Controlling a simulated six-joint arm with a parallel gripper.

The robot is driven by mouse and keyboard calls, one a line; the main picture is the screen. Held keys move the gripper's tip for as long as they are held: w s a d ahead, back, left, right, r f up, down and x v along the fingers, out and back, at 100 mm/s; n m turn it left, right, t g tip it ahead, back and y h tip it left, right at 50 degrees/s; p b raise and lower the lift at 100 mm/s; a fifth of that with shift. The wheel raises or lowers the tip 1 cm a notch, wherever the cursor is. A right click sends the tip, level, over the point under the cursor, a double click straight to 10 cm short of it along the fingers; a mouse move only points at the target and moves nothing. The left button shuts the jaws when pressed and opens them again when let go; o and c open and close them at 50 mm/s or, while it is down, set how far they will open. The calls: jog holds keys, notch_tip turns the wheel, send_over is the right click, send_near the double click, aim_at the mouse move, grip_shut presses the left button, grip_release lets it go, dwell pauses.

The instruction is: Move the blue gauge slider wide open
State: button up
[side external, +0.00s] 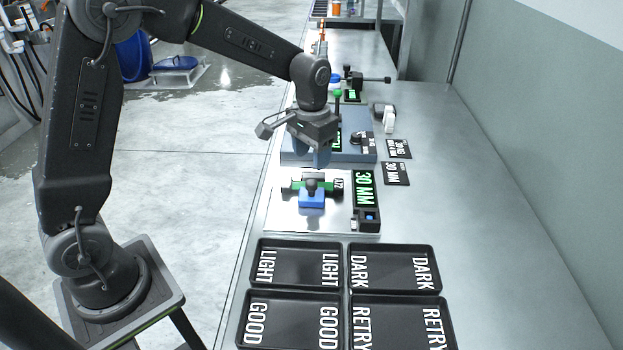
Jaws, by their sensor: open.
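The blue gauge slider (312,201) sits on a pale metal plate (285,217), with a dark knob on top and a green and black rail behind it. A black display (365,187) beside it on the right reads 30 MM in green. My gripper (320,158) points down above and just behind the slider, apart from it. It is open with nothing seen in it. Its fingertips partly overlap the front edge of the blue-grey block behind.
In front are four black trays: LIGHT (293,243), DARK (392,248), GOOD (290,297) and RETRY (400,300). A blue-grey block (352,148) with a green-knobbed lever (338,97) stands behind. Two black cards (397,172) lie to the right. The bench's right side is clear.

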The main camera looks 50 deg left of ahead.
aim_at(312, 182)
notch_tip(312, 182, down, 7)
jog(key=shift+f, duration=0.2)
jog(key=shift+c, duration=0.3)
grip_shut()
dwell(0.4)
